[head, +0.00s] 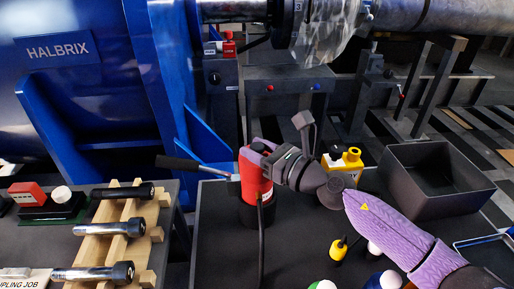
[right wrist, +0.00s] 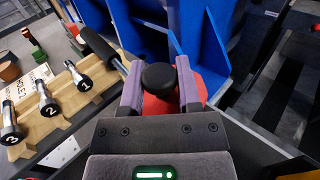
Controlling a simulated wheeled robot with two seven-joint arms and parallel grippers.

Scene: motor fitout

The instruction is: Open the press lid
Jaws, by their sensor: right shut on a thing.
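A red upright cylinder (head: 256,183) with a black base stands on the dark bench. A lever with a black grip (head: 193,165) sticks out to its left, and the grip also shows in the right wrist view (right wrist: 98,44). My right gripper (head: 258,152) is at the top of the cylinder. In the right wrist view its two fingers stand on either side of a round black knob (right wrist: 158,77), shut on it, with the red body (right wrist: 160,107) below. I cannot make out a separate lid; the gripper hides the cylinder's top. My left gripper is not in view.
A yellow bottle (head: 342,163) and an open dark bin (head: 452,205) stand to the right. Several small bottles (head: 338,249) are near my right arm. A wooden rack (head: 133,215) with metal rods is at left. The blue HALBRIX machine (head: 60,100) stands behind.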

